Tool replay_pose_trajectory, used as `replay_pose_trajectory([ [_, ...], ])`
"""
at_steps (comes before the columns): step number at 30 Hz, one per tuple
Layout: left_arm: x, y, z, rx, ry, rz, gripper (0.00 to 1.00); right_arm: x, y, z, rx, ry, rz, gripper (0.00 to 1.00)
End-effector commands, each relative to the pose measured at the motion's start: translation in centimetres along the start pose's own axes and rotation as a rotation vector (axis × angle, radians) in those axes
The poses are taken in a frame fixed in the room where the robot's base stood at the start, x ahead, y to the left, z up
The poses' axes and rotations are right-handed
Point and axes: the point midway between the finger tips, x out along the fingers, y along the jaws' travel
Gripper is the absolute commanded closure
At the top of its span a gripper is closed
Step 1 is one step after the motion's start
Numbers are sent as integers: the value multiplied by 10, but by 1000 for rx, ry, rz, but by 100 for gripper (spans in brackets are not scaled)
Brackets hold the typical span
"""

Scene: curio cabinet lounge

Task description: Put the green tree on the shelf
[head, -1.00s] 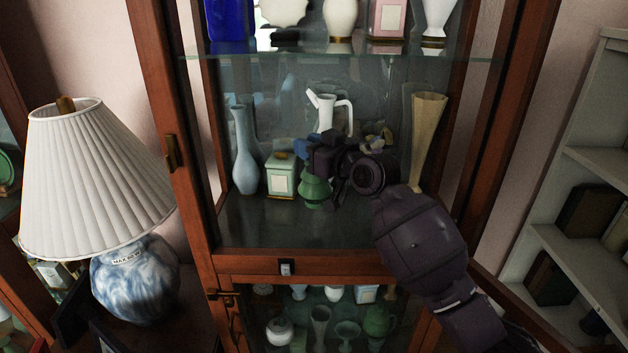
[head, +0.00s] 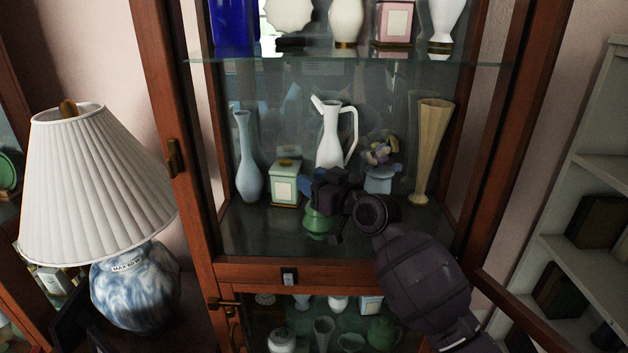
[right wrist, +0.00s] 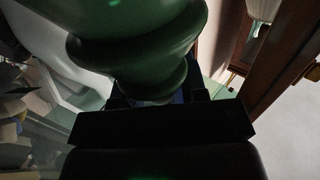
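The green tree (head: 318,221), a glossy tiered figure, is inside the cabinet in the head view, in front of the green box and low over the front part of the shelf (head: 255,238). I cannot tell whether its base touches the shelf. My right gripper (head: 328,195) is at its upper part, shut on it, and hides its top. In the right wrist view the tree (right wrist: 140,45) fills the upper middle, close against the gripper (right wrist: 157,98). My left gripper is not in view.
Behind stand a blue vase (head: 247,165), green box (head: 285,185), white pitcher (head: 330,135), flower pot (head: 380,181) and tall tan vase (head: 430,150). A glass shelf (head: 340,62) is above. The wooden door frame (head: 500,150) is right, a lamp (head: 95,190) left.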

Motion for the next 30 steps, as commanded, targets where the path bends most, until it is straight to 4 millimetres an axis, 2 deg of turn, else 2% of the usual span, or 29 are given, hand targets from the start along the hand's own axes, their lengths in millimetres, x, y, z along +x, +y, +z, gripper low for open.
replay_pose_trajectory([
  [1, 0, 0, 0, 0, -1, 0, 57, 0, 0, 0, 0, 0, 0, 53],
  [3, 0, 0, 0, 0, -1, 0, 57, 0, 0, 0, 0, 0, 0, 44],
  [14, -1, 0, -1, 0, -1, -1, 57, -3, 0, -3, -1, 1, 1, 44],
  [20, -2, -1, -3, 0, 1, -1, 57, -30, 1, -2, -2, 0, 2, 44],
  [30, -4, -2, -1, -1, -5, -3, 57, -93, 0, -2, -2, -1, 1, 44],
])
